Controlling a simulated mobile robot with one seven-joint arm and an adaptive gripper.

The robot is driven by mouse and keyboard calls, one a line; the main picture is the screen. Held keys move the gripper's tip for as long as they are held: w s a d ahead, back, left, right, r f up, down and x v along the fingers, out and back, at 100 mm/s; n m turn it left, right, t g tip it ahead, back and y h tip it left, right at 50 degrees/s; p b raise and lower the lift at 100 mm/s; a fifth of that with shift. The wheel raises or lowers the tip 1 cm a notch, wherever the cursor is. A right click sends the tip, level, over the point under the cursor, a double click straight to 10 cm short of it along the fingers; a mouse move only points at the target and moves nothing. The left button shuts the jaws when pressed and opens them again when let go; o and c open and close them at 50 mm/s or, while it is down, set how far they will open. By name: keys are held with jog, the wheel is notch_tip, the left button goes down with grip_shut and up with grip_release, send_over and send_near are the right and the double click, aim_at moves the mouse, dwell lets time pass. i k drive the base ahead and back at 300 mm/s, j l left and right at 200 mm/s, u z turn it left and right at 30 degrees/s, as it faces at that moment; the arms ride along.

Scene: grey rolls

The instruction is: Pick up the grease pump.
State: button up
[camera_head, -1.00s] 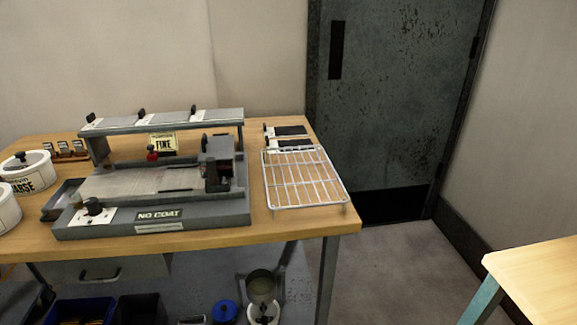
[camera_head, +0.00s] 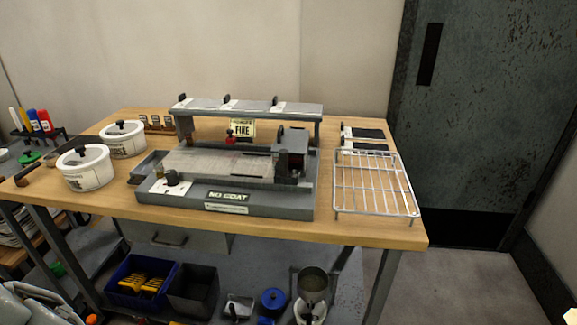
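I cannot pick out a grease pump with certainty in the head view. On the lower shelf stand a blue round lidded pot (camera_head: 273,300) and a metal pot (camera_head: 313,283) in a frame, both small and partly cut off by the lower edge. On the tabletop a grey machine (camera_head: 235,200) marked "NO COAT" fills the middle. Pale grey rounded parts at the bottom left corner may be part of my arm. My gripper's fingers are not in view.
The wooden bench (camera_head: 360,232) also holds two white lidded pots (camera_head: 85,170) and a wire rack (camera_head: 375,185). Below are a blue bin (camera_head: 140,283) with yellow items and a black bin (camera_head: 193,290). A dark door (camera_head: 455,120) stands right, with clear floor before it.

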aim_at(34, 118)
jog(key=u, duration=1.35)
jog(key=i+j+z, duration=0.1)
jog(key=z, duration=0.55)
jog(key=i+j+z, duration=0.45)
jog(key=j, duration=0.2)
jog(key=j+z, duration=0.25)
jog(key=i+j, duration=0.1)
jog(key=j, duration=0.3)
jog(key=i+j+z, duration=0.1)
jog(key=j, duration=0.35)
jog(key=i+j, duration=0.15)
jog(key=j, duration=0.3)
jog(key=i+j, duration=0.15)
jog(key=j, duration=0.2)
jog(key=i+j, duration=0.15)
jog(key=j, duration=0.15)
jog(key=i, duration=0.35)
